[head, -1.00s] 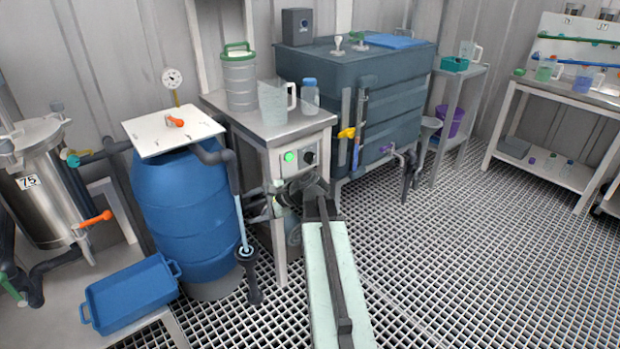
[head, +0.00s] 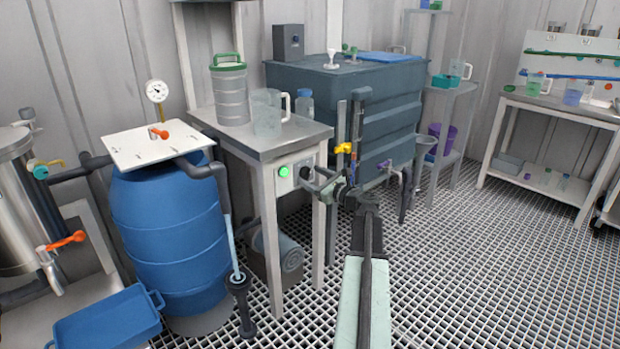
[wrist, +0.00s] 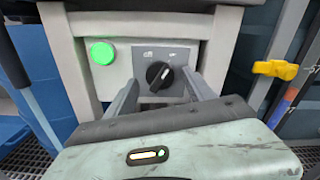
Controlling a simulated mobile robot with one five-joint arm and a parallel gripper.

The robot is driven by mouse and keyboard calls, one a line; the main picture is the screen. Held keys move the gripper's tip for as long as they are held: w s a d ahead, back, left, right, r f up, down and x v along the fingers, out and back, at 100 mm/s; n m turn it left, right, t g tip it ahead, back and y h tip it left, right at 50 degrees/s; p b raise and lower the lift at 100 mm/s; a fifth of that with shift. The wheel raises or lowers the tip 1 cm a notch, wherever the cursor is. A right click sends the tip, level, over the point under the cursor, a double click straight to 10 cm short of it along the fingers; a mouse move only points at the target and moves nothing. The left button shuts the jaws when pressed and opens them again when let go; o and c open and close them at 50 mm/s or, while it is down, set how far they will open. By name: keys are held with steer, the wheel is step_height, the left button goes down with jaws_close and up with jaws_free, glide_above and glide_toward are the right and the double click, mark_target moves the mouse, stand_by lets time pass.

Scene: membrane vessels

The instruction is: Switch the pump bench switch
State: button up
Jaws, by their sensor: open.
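The pump bench switch is a black round knob on a grey plate in the wrist view (wrist: 158,76). Its white mark points up and to the right; the left label reads "off" and the right label is too small to read. In the head view the knob (head: 305,172) shows on the bench's front panel, partly beside my gripper. My gripper (wrist: 162,80) is open, with one finger on each side of the knob. I cannot tell if either finger touches it. The pump bench (head: 262,143) has a steel top and pale legs.
A lit green lamp (wrist: 102,53) is left of the switch. A yellow valve handle (wrist: 275,69) stands to the right, by the dark tank (head: 340,95). A blue barrel (head: 172,235) is left of the bench. Grated floor (head: 470,250) is clear at right.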

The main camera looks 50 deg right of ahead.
steer(key=shift+w+d, duration=0.1)
steer(key=shift+w, duration=0.3)
